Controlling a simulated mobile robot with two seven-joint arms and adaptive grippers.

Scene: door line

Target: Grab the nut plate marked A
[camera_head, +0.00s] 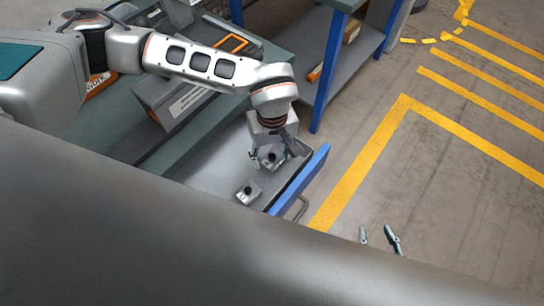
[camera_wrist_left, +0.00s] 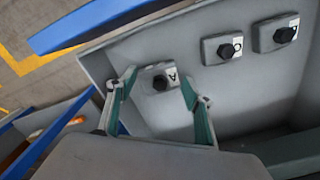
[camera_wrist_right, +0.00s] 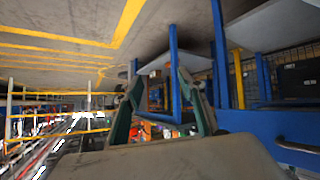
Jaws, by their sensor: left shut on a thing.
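The nut plate marked A (camera_wrist_left: 149,74), a small grey plate with a black nut, is in the open drawer (camera_head: 215,172). My left gripper (camera_head: 270,156) reaches down into the drawer. In the left wrist view its fingers (camera_wrist_left: 158,84) are shut on opposite sides of this plate. I cannot tell whether the plate is clear of the drawer floor. A second plate (camera_wrist_left: 211,57) and a third plate (camera_wrist_left: 261,43) lie on the drawer floor, each with a black nut and a label I cannot read surely. My right gripper (camera_head: 379,238) is open and empty over the floor.
The drawer has a blue front (camera_head: 300,180) with a metal handle (camera_head: 300,207). A grey box (camera_head: 180,104) stands behind it. A blue-legged bench (camera_head: 318,75) is at the back. The floor at right, with yellow lines (camera_head: 364,150), is clear.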

